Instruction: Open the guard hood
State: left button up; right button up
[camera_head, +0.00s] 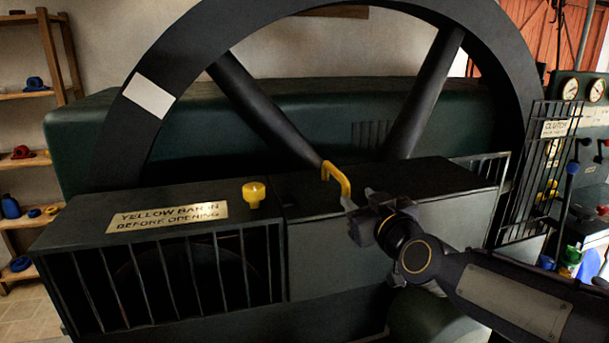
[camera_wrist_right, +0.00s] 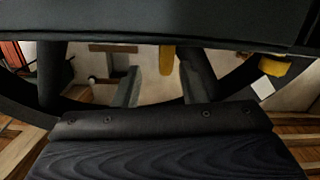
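The guard hood (camera_head: 385,183) is a dark, flat-topped box in front of the big flywheel, and its lid looks down. A yellow bar handle (camera_head: 337,179) stands on its top; it also shows in the wrist view (camera_wrist_right: 167,59). A yellow knob (camera_head: 254,194) stands on the left part, beside a plate (camera_head: 168,217) reading "YELLOW BAR IN BEFORE OPENING". My right gripper (camera_head: 360,201) is close to the handle's near end, fingers apart. In the wrist view the handle appears between the fingers; contact cannot be told. My left gripper is out of view.
The flywheel rim (camera_head: 150,97) and spokes rise behind the hood. A barred clutch guard (camera_head: 540,165) and a gauge panel with levers stand at the right. Shelves (camera_head: 30,155) with small parts stand at the far left.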

aim_at(344, 182)
jog(key=shift+w+a+r+t, duration=0.3)
jog(key=shift+w+a+r, duration=0.15)
jog(key=shift+a+r, duration=0.05)
jog(key=shift+w+a+r, duration=0.1)
jog(key=shift+w+a, duration=0.05)
jog(key=shift+w, duration=0.2)
jog(key=b+x, duration=0.3)
jog(key=x, duration=0.3)
jog(key=shift+w+a, duration=0.1)
jog(key=shift+w, duration=0.45)
grip_shut()
